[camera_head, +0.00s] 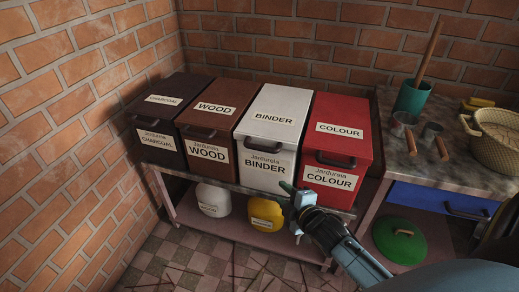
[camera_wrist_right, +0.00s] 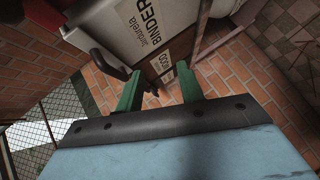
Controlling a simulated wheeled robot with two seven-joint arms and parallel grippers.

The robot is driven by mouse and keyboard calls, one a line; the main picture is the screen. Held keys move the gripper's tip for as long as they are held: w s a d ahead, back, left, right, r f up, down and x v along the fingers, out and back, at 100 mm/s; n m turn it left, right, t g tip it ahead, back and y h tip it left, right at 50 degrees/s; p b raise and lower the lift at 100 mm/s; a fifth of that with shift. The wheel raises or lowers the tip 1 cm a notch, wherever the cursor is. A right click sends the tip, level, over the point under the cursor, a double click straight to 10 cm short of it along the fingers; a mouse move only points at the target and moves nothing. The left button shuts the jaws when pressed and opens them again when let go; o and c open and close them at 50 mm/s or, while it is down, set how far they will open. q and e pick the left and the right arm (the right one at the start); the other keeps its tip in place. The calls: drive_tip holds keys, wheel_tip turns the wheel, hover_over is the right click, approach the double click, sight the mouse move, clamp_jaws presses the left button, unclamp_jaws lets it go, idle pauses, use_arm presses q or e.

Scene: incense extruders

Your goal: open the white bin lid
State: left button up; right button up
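The white bin (camera_head: 259,150), labelled BINDER, stands third from the left in a row of lidded bins. Its lid (camera_head: 283,101) looks shut, with a dark handle (camera_head: 265,145) at the lid's front edge. In the right wrist view its handle (camera_wrist_right: 110,65) shows beside the left green finger, and the bin's front (camera_wrist_right: 150,45) is turned sideways. My right gripper (camera_head: 290,189) is in front of the bin's lower right front, below the handle. In the right wrist view its green fingers (camera_wrist_right: 158,92) stand apart with nothing held between them. My left gripper is not in view.
Charcoal (camera_head: 160,122), wood (camera_head: 212,128) and red colour (camera_head: 338,140) bins share the shelf. A counter (camera_head: 440,165) on the right holds a green pot (camera_head: 412,97), tools and a basket (camera_head: 495,140). White and yellow containers sit below. Brick walls close off the back and left.

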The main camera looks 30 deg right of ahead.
drive_tip(key=n+t, duration=0.2)
approach(262, 150)
drive_tip(key=s, duration=0.2)
drive_tip(key=w+b, duration=0.1)
drive_tip(key=w, duration=0.3)
drive_tip(key=w+f+b, duration=0.1)
drive_tip(key=w, duration=0.2)
drive_tip(key=w+b, duration=0.1)
drive_tip(key=w, duration=0.3)
drive_tip(key=shift+w+d+f, duration=0.25)
drive_tip(key=shift+w+d, duration=0.05)
drive_tip(key=shift+w, duration=0.8)
use_arm(q)
drive_tip(key=w+d+r, duration=0.1)
drive_tip(key=w+r, duration=0.3)
drive_tip(key=w, duration=0.4)
drive_tip(key=shift+w+d+t, duration=0.15)
drive_tip(key=shift+w+t, duration=0.25)
use_arm(e)
clamp_jaws()
